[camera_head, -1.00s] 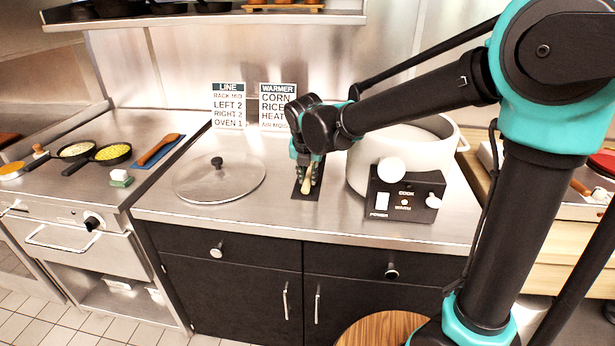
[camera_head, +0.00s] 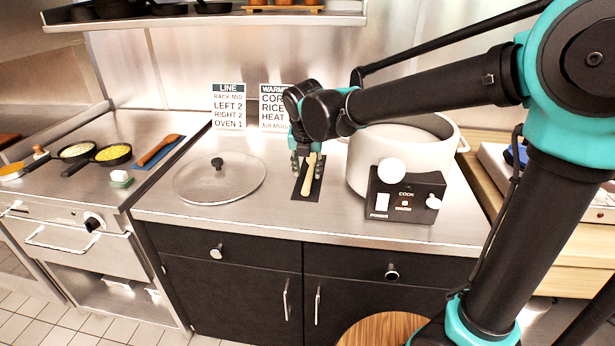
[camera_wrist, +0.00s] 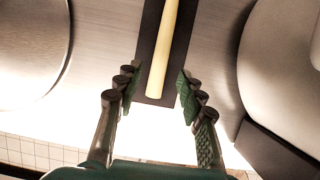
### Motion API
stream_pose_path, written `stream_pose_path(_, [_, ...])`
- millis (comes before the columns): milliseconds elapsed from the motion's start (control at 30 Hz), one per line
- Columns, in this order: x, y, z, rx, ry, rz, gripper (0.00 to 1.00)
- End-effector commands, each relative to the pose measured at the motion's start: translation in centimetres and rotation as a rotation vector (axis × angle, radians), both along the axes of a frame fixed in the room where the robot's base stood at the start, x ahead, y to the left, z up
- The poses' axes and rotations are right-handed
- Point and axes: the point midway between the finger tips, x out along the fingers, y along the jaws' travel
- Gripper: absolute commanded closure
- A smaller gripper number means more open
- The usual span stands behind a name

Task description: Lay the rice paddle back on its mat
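The rice paddle (camera_head: 309,176) lies along its dark mat (camera_head: 298,194) on the steel counter, between the glass lid and the white cooker. In the wrist view its pale handle (camera_wrist: 163,62) rests over the dark mat (camera_wrist: 149,50); its far end is out of that view. My gripper (camera_head: 307,166) is just above the paddle in the head view. In the wrist view my gripper (camera_wrist: 158,90) is open, its fingers spread to either side of the handle with gaps on both sides.
The glass lid (camera_head: 205,184) lies left of the mat. The white cooker (camera_head: 355,165) with its control box (camera_head: 405,212) stands close on the right. Two sign cards stand behind. Pans (camera_head: 115,152) sit on the stove at the left. The counter front is clear.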

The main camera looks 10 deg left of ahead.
Motion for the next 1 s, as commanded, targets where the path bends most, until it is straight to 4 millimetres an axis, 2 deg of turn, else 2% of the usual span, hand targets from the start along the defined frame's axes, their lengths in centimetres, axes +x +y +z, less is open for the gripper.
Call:
stream_pose_path(200, [-1.6, -0.2, 4.3, 0.000, 0.000, 0.000, 0.61])
stream_pose_path(400, [-2.5, -0.3, 6.8, 0.001, 0.000, 0.001, 0.61])
stream_pose_path(600, [-2.8, -0.3, 7.6, 0.000, 0.000, 0.000, 0.61])
stream_pose_path(1000, [-2.8, -0.3, 7.6, 0.000, 0.000, 0.000, 0.61])
